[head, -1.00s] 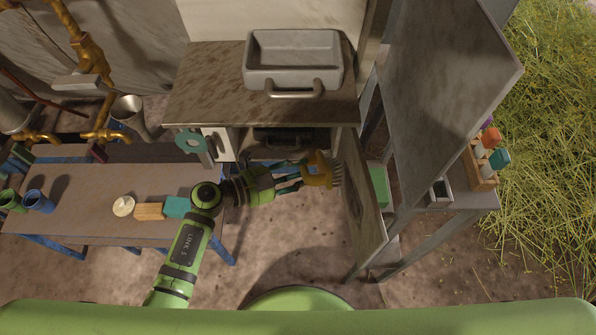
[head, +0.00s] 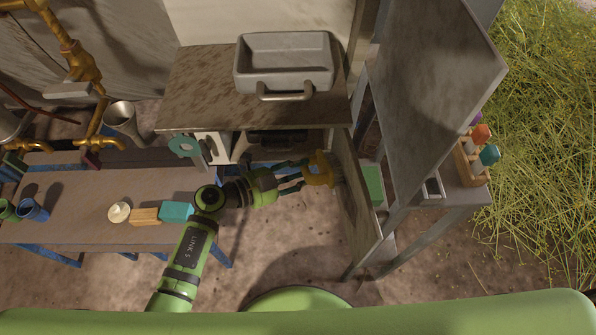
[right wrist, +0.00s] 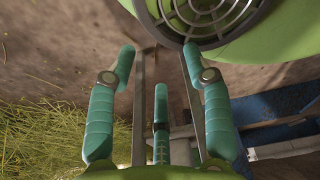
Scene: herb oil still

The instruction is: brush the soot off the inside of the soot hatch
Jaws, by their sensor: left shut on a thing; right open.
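The soot hatch (head: 361,212) is a grey door standing open below the counter, its inner face turned left towards my left gripper. My left gripper (head: 304,175) is shut on a yellow brush (head: 319,170). The pale bristles point right, at the upper part of the hatch's inner face. They look in contact with it or very close; I cannot tell which. The face is steeply angled, so the soot on it is hard to make out. My right gripper (right wrist: 158,72) is open and empty in the right wrist view, away from the hatch.
A counter (head: 200,85) with a grey metal tray (head: 285,88) overhangs the firebox opening. A large tilted grey panel (head: 430,90) and a side table (head: 455,200) with a bottle crate (head: 468,165) stand right of the hatch. A low bench (head: 85,225) is at left.

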